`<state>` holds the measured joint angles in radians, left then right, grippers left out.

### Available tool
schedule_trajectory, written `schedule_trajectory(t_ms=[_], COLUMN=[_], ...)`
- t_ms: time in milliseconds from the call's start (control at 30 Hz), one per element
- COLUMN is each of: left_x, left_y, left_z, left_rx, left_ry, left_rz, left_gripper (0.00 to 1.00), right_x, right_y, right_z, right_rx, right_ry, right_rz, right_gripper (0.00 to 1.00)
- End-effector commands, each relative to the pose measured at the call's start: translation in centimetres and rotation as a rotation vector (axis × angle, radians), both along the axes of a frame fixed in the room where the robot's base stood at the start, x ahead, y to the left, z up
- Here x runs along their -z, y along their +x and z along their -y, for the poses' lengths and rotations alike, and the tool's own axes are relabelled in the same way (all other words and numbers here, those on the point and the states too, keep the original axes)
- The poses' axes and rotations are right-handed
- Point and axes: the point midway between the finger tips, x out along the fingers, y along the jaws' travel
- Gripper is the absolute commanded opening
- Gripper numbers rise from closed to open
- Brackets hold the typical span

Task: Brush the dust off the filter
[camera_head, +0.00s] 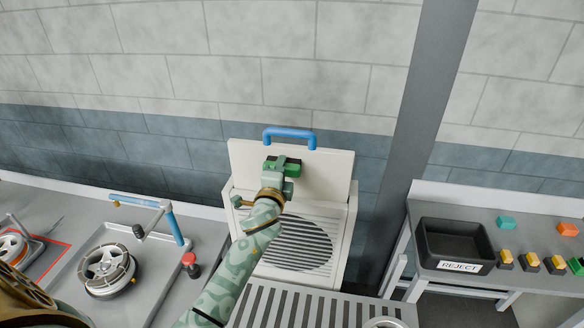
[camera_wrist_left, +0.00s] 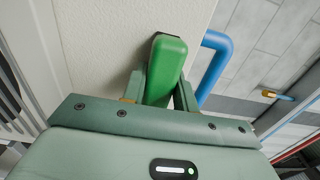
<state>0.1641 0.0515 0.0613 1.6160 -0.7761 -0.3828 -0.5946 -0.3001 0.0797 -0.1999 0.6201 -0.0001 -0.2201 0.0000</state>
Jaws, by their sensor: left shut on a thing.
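The filter (camera_head: 325,180) is an off-white upright panel with a blue handle (camera_head: 290,131) on its top edge, standing at the back of a white housing. My left gripper (camera_head: 283,165) is in front of the panel's upper middle, shut on a green brush (camera_head: 291,169). In the left wrist view the green brush (camera_wrist_left: 166,68) sits between both fingers. Its dark far end is at the pale panel face (camera_wrist_left: 110,40); I cannot tell whether it touches. I cannot make out dust on the panel. My right gripper is not in view.
Below the panel is a round slatted grille (camera_head: 300,245), with a slatted surface (camera_head: 300,310) in front. A bench with a wheel (camera_head: 107,270) and a red knob (camera_head: 190,262) is left. A black REJECT bin (camera_head: 455,240) is right, past a grey post (camera_head: 418,110).

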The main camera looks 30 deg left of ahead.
Motion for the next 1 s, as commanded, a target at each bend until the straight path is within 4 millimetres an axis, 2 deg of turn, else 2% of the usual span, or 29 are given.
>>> schedule_trajectory(t_ms=[167, 400, 567, 800, 1000], left_x=[0.0, -0.1, 0.0, 0.0, 0.0], left_y=[-0.3, -0.9, -1.2, -2.1, -2.5], left_z=[-1.0, -3.6, -4.4, -6.9, -8.0], left_rx=[0.001, 0.001, 0.0, -0.001, 0.0], left_ry=[0.0, 0.003, 0.001, 0.003, 0.003], left_rz=[0.001, 0.001, 0.001, 0.0, -0.001], left_gripper=[0.1, 0.1, 0.1, 0.1, 0.1], right_x=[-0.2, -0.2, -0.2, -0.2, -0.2], right_y=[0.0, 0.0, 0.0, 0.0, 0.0], right_z=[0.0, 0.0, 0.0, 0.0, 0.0], right_rx=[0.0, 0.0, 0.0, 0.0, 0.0], right_ry=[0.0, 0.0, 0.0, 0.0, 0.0], right_rz=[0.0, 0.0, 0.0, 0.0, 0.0], right_gripper=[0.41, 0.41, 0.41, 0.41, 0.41])
